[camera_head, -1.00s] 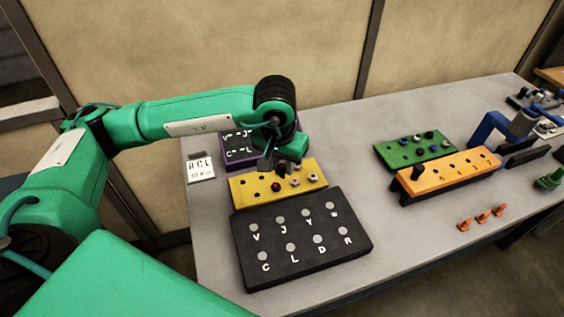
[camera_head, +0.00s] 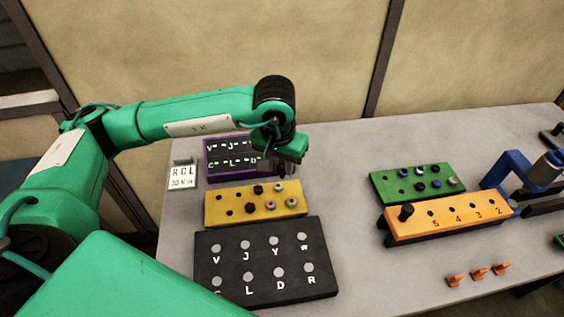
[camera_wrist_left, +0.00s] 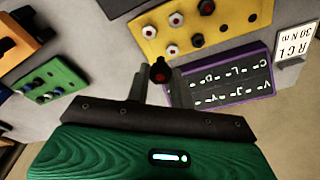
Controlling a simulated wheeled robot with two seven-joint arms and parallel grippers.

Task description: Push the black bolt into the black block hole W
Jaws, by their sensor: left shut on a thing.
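The black block (camera_head: 216,288) lies on the table nearest me. Its pale round holes stand in two rows, lettered V J Y W behind and C L D R in front. Hole W (camera_head: 302,237) is at the back right corner. My left gripper (camera_head: 284,168) is above the back right end of the yellow rack, away from the block. It is shut on a black bolt, which shows between the fingertips in the left wrist view (camera_wrist_left: 160,71) with a reddish end. My right gripper is out of view.
The yellow rack (camera_head: 229,195) holds several bolts, with empty holes at its left. A purple-framed lettered panel (camera_head: 217,171) and a white sign (camera_head: 183,177) stand behind. Green (camera_head: 390,189) and orange (camera_head: 460,226) blocks are at right. Table between is clear.

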